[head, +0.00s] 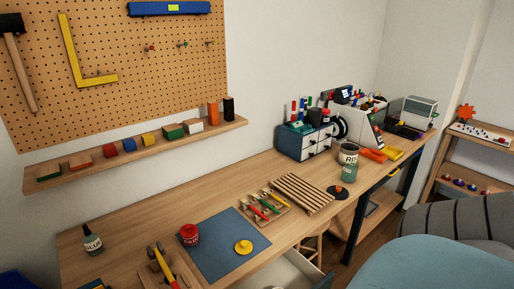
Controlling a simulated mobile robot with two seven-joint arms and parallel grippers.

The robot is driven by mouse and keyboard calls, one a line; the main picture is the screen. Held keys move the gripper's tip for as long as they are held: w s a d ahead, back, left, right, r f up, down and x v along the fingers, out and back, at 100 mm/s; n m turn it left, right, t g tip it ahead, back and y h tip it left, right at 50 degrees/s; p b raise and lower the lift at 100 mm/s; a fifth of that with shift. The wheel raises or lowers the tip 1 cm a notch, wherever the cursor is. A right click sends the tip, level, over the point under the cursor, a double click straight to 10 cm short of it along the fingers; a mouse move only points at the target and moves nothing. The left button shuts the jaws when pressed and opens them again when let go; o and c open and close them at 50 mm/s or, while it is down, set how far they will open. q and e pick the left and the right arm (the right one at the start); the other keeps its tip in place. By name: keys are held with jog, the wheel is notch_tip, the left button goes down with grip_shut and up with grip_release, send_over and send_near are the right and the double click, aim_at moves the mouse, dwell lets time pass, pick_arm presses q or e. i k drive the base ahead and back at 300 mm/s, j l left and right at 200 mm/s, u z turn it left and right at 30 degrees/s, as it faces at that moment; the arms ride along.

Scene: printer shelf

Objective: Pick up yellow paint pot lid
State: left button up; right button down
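A small round yellow lid (243,247) with a raised knob lies on the blue-grey mat (216,262) on the workbench, near the mat's right side. A red pot (188,234) with a pale label stands at the mat's upper left edge, to the left of the lid and apart from it. No yellow pot that matches the lid is clear to see. Neither of my grippers is in view.
A wooden rack with colored-handled tools (266,204) and a slatted board (300,193) lie behind the mat. A wooden holder with a yellow-handled tool (165,268) stands front left, a dark bottle (92,240) farther left. An open drawer (290,272) juts out in front.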

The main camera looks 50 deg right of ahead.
aim_at(243, 247)
jog(key=z, duration=1.8)
